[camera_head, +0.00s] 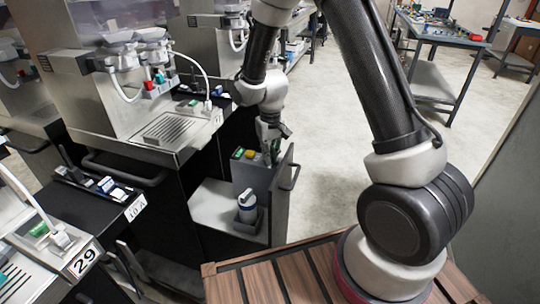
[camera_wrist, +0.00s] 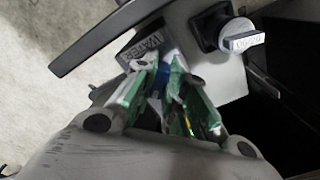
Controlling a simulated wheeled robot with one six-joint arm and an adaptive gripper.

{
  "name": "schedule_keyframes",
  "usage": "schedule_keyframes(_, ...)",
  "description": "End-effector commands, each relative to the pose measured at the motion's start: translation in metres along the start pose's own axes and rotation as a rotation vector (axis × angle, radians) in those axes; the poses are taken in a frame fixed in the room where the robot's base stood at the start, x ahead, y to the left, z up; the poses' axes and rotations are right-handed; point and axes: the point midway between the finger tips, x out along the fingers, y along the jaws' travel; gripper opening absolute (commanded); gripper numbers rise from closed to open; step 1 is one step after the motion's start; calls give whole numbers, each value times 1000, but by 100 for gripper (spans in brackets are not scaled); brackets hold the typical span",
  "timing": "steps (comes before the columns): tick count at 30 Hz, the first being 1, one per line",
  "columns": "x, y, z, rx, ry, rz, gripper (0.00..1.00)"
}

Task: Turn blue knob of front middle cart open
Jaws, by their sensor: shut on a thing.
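The blue knob (camera_wrist: 163,77) shows in the wrist view as a small blue patch between the green-lined fingers of my gripper (camera_wrist: 165,72). My gripper is shut on it, and the fingers hide most of the knob, so its angle cannot be read. A dark label reading WATER (camera_wrist: 140,48) is just beyond the fingertips. In the head view my gripper (camera_head: 271,152) points down at the top of the grey cart (camera_head: 281,205). The knob itself is hidden there by the fingers.
A second knob (camera_wrist: 241,37), light grey on a dark base, sits to the right in the wrist view. A dark handle bar (camera_wrist: 105,38) runs along the panel's edge. Dispenser machines (camera_head: 150,90) stand left; open floor lies right.

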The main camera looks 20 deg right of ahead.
Motion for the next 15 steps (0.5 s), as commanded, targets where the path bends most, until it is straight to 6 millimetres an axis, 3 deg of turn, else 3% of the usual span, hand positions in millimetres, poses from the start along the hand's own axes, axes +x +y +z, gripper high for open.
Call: schedule_keyframes(15, 0, 3, -1, -480, 1, 0, 0)
